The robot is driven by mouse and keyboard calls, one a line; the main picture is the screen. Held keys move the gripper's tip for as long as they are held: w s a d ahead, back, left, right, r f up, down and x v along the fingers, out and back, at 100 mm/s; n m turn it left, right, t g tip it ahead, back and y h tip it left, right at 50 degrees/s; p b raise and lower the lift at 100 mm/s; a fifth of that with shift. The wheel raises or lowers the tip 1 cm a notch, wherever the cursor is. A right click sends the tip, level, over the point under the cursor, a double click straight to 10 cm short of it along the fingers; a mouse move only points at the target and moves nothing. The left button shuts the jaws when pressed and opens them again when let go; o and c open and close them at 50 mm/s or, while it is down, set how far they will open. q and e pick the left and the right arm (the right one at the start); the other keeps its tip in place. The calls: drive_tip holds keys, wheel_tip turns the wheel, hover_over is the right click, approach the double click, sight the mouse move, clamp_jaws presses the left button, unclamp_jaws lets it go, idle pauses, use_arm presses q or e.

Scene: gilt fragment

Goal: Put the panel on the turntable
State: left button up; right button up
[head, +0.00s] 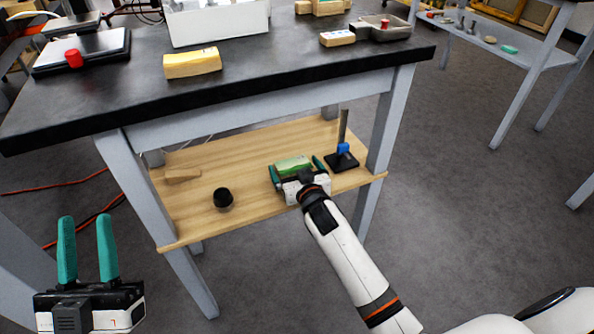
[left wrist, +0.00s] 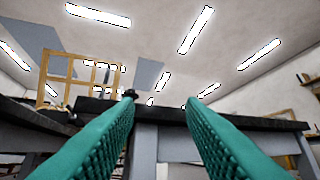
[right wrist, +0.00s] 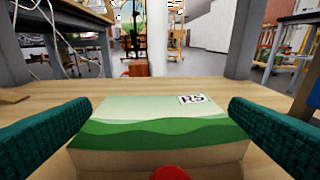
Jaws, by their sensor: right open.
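The panel, a block with a green hill landscape on its face (head: 291,164), lies on the wooden lower shelf. In the right wrist view the panel (right wrist: 150,123) shows a small black-and-white label and a red knob at its near side. My right gripper (head: 296,168) is open, with one finger on each side of the panel; gaps show beside it. My left gripper (head: 86,217) is open and empty, in front of the bench at the left. In the left wrist view its fingers (left wrist: 160,102) point up toward the bench edge. I cannot tell which thing is the turntable.
The shelf (head: 240,155) also holds a black round jar (head: 222,198), a wooden block (head: 182,175) and a stand with a blue clamp (head: 343,157). On the dark benchtop (head: 270,68) are a yellow block (head: 192,63), a flat device with a red knob (head: 82,50) and a grey tray (head: 392,33).

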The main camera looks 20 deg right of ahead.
drive_tip(key=shift+r, duration=0.2)
drive_tip(key=s, duration=0.1)
drive_tip(key=s+p, duration=0.1)
drive_tip(key=s, duration=0.1)
drive_tip(key=s+p, duration=0.1)
drive_tip(key=s, duration=0.1)
drive_tip(key=shift+a+r, duration=0.1)
drive_tip(key=shift+r, duration=0.25)
use_arm(q)
drive_tip(key=w+a+f+g+y+p, duration=0.1)
drive_tip(key=w+f+g+y, duration=0.2)
drive_tip(key=f+g, duration=0.6)
wheel_tip(320, 180, down, 3)
drive_tip(key=shift+w+r, duration=0.15)
drive_tip(key=shift+w, duration=0.05)
use_arm(e)
drive_tip(key=s+a+r+n+y, duration=0.1)
drive_tip(key=s+a+r+y, duration=0.1)
drive_tip(key=s+r, duration=0.3)
drive_tip(key=s+a+r+n+y, duration=0.2)
drive_tip(key=s+a+r, duration=0.3)
drive_tip(key=s, duration=0.6)
drive_tip(key=shift+s+a+r+y, duration=0.15)
drive_tip(key=shift+s+r+y, duration=0.2)
drive_tip(key=shift+r, duration=0.45)
